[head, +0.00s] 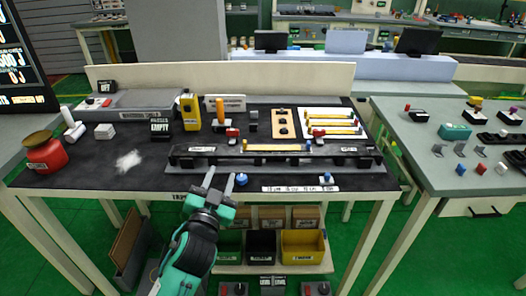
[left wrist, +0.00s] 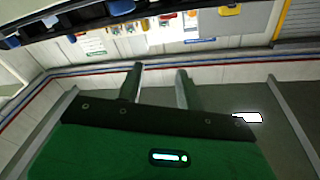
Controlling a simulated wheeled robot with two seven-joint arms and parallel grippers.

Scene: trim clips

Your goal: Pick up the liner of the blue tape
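A long dark trim bar (head: 215,160) lies along the front of the black-topped workbench. A yellow strip (head: 270,148) with a blue end (head: 308,146) lies along its back; I cannot tell whether this is the blue tape's liner. Small blue-topped pieces (head: 327,178) sit near the bench's front edge, one just right of my left gripper. My left gripper (head: 219,175) is at the front edge, below the bar, with its fingers apart and nothing between them. Its parted fingers also show in the left wrist view (left wrist: 157,72). My right gripper is out of view.
A yellow device (head: 190,112) and black box (head: 160,129) stand behind the bar. Bins (head: 303,247) stand under the bench.

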